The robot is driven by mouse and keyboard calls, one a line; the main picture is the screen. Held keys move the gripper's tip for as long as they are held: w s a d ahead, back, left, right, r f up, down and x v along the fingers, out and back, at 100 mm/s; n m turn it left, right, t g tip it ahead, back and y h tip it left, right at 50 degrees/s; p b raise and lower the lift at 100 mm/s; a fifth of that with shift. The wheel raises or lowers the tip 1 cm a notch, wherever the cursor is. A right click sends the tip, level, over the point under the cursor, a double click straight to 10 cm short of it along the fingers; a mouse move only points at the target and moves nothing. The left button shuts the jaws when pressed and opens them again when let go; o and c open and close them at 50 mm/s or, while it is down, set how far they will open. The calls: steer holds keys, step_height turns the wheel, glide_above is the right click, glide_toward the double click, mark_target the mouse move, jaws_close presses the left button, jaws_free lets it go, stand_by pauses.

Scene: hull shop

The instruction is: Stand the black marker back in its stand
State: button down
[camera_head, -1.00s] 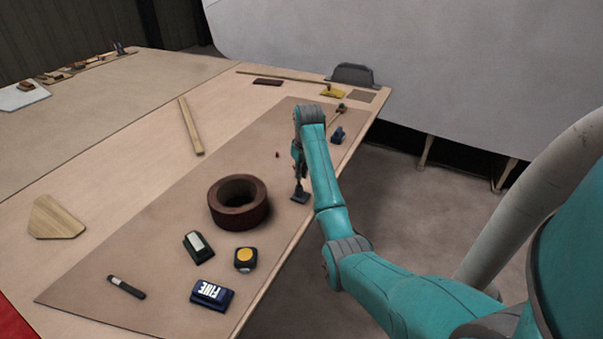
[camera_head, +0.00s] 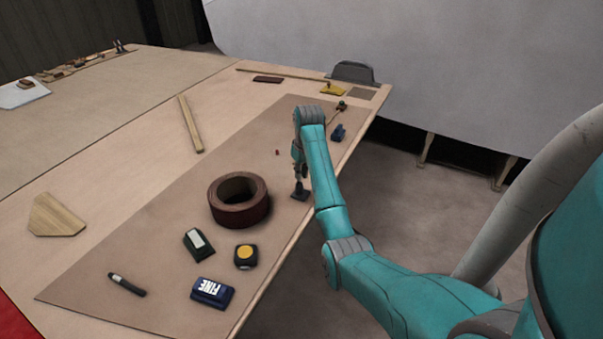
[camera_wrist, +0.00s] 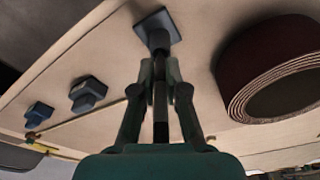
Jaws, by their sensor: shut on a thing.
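The stand (camera_head: 299,196) is a small dark piece with a square base, on the brown mat near the table's right edge. It also shows at the top of the wrist view (camera_wrist: 170,24). My gripper (camera_head: 300,176) is directly above it, pointing down. In the wrist view my gripper's fingers (camera_wrist: 160,80) are shut on the black marker (camera_wrist: 160,120), a thin dark rod lined up with the stand's socket. The fingers hide the marker's far end, so I cannot tell whether it is inside the socket or just above it.
A dark red-brown roll (camera_head: 240,218) stands left of the stand. A dark green block (camera_head: 198,245), a yellow-topped tape measure (camera_head: 245,257), a blue "FINE" block (camera_head: 212,292) and a dark pen-like tool (camera_head: 126,285) lie nearer. A blue piece (camera_head: 338,132) lies beyond my gripper.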

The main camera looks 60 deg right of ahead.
steer(key=shift+f, duration=1)
stand_by(2.3)
steer(key=c, duration=1.1)
jaws_free()
steer(key=shift+r, duration=0.1)
